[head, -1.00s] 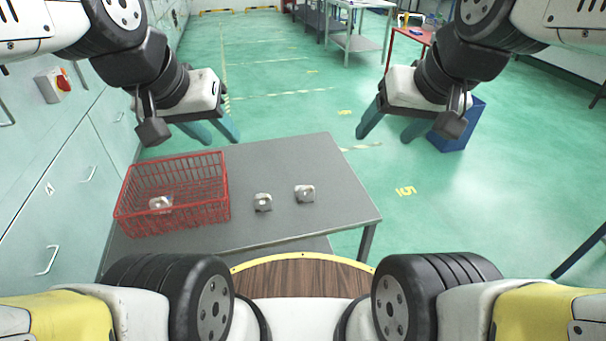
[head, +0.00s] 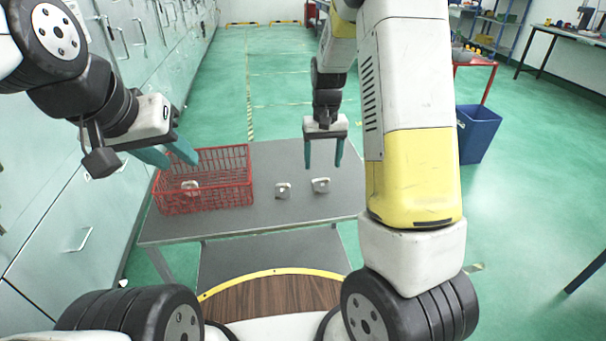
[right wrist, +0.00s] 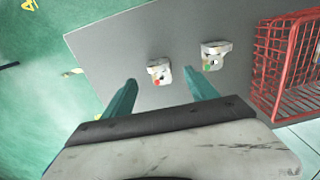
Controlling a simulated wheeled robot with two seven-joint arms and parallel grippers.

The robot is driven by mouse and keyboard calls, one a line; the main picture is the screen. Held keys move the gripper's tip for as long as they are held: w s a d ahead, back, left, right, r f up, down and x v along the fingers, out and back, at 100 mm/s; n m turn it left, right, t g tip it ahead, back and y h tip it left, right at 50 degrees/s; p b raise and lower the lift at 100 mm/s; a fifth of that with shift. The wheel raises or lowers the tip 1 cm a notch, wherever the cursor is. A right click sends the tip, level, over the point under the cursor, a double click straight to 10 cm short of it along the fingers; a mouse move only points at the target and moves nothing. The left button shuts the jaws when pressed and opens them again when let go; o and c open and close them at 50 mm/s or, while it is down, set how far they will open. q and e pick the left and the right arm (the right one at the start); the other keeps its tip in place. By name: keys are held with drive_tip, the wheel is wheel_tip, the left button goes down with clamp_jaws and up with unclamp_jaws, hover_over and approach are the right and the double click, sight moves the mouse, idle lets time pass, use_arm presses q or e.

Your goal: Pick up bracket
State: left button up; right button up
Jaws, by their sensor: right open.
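Two small silver-grey cast brackets stand on the grey table, one nearer the basket (head: 283,190) and one further right (head: 321,185). Both show in the right wrist view, one bracket with a red dot (right wrist: 159,72) and one with a green dot (right wrist: 215,55). A third bracket (head: 190,187) lies in the red basket. My right gripper (head: 324,166) is open and empty above the table, close to the right-hand bracket but apart from it. My left gripper (head: 180,158) is open and empty, above the basket's left side in the picture.
The red wire basket (head: 235,180) stands on the left of the grey table (head: 262,216). The table's right part is partly hidden behind my right arm. A blue bin (head: 478,134) stands on the green floor at the right. Cabinets line the left wall.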

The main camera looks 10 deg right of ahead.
sight(322, 189)
drive_tip(key=shift+a+f, duration=0.1)
drive_tip(key=shift+f, duration=0.75)
drive_tip(key=f, duration=0.6)
drive_tip(key=shift+w+d+f, duration=0.1)
drive_tip(key=shift+d+f, duration=0.15)
drive_tip(key=shift+f, duration=0.1)
clamp_jaws()
